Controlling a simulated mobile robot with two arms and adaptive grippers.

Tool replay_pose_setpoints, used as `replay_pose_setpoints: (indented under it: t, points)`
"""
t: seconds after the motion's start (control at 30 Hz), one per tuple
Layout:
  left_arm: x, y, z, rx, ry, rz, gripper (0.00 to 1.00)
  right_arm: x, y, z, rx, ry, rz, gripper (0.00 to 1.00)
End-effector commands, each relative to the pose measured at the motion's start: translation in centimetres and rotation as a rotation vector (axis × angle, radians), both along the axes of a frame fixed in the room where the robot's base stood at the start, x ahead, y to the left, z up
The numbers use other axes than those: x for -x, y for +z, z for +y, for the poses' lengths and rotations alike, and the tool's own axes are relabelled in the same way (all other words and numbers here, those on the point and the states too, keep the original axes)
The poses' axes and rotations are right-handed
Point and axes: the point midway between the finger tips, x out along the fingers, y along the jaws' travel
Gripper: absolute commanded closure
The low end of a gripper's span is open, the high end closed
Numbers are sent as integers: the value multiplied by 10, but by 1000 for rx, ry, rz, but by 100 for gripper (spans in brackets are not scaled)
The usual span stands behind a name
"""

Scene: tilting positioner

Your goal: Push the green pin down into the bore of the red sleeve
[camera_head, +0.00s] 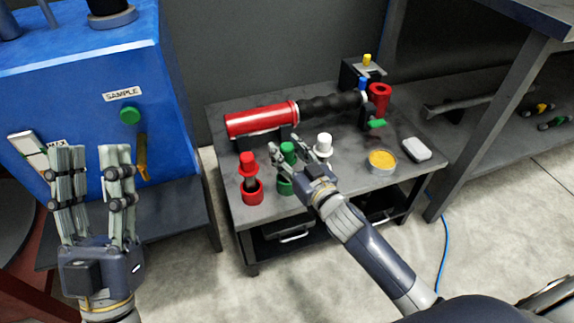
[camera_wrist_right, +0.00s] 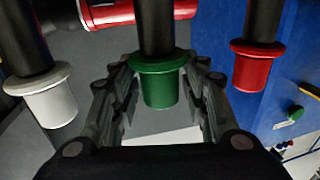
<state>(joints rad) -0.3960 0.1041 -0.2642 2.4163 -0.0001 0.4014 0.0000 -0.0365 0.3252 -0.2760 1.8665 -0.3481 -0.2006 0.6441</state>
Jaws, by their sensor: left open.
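A green flanged piece (camera_head: 288,150) stands above a green cup (camera_head: 285,186) on the small table. In the right wrist view the green flanged piece (camera_wrist_right: 162,84) on a black rod lies between my fingers. My right gripper (camera_head: 296,158) is open around it, and contact is unclear. A red hollow sleeve (camera_head: 379,95) stands at the table's back right. A small green piece (camera_head: 377,124) sticks out just in front of it; I cannot tell which green piece is the pin. My left gripper (camera_head: 92,155) is open and empty before the blue machine.
A red flanged piece (camera_head: 248,166) over a red cup (camera_head: 252,194) and a white one (camera_head: 323,144) flank the green one. A red cylinder (camera_head: 262,120) with a black grip lies behind. A yellow-filled tin (camera_head: 382,162) and white block (camera_head: 417,149) sit right.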

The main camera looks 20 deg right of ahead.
Motion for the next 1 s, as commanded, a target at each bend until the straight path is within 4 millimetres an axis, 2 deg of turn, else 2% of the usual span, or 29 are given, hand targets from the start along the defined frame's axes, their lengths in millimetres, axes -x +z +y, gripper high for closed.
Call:
replay_pose_setpoints:
  t: [0.03,0.1,0.63,1.0]
  points:
    - [0,0,0,0,0,0,59,0,0,0,0,0,0,86]
    - [0,0,0,0,0,0,59,0,0,0,0,0,0,100]
    - [-3,-1,-1,-6,0,19,59,0,7,0,-2,2,-8,100]
    - [-35,-37,-4,-76,15,260,59,0,28,0,0,2,-8,100]
